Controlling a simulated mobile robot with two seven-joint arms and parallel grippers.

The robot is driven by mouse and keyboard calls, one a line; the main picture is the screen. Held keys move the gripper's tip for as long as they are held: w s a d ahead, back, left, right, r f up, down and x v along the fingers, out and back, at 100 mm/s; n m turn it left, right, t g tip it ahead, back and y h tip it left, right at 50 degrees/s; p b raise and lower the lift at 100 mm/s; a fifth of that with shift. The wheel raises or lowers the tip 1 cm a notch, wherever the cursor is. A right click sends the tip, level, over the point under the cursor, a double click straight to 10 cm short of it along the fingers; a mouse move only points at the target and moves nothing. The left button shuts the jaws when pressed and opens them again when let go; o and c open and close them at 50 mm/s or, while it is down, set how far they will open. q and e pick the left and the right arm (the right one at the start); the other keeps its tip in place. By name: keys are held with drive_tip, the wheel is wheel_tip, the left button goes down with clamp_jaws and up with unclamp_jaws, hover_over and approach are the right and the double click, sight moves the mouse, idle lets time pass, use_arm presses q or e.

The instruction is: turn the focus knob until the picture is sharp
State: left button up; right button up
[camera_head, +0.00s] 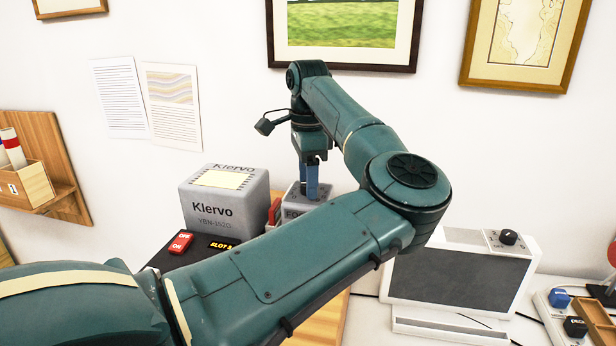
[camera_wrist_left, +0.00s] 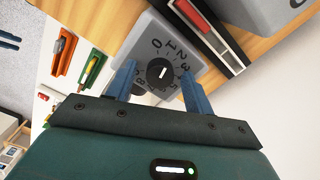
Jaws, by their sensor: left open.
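The focus box (camera_head: 297,213) is a small grey box with partly covered lettering starting "FO", on the wooden bench. Its black round knob (camera_wrist_left: 160,72) with a white pointer line shows in the left wrist view, ringed by a numbered dial. My left gripper (camera_head: 311,190) points down over the box. In the left wrist view its blue fingers (camera_wrist_left: 158,75) are open, one on each side of the knob, with gaps. The knob is hidden in the head view. A white-framed screen (camera_head: 455,280) at the right is plain dark grey; no picture shows. My right gripper is out of view.
A grey Klervo box (camera_head: 224,206) and a red ON/OFF switch (camera_head: 181,242) stand left of the focus box. Another black knob (camera_head: 508,237) sits on the screen's top right. My left arm covers much of the bench. Framed prints hang behind.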

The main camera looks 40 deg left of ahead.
use_arm(q)
drive_tip(key=shift+c, duration=0.5)
drive_tip(key=c, duration=0.9)
drive_tip(key=shift+o, duration=0.2)
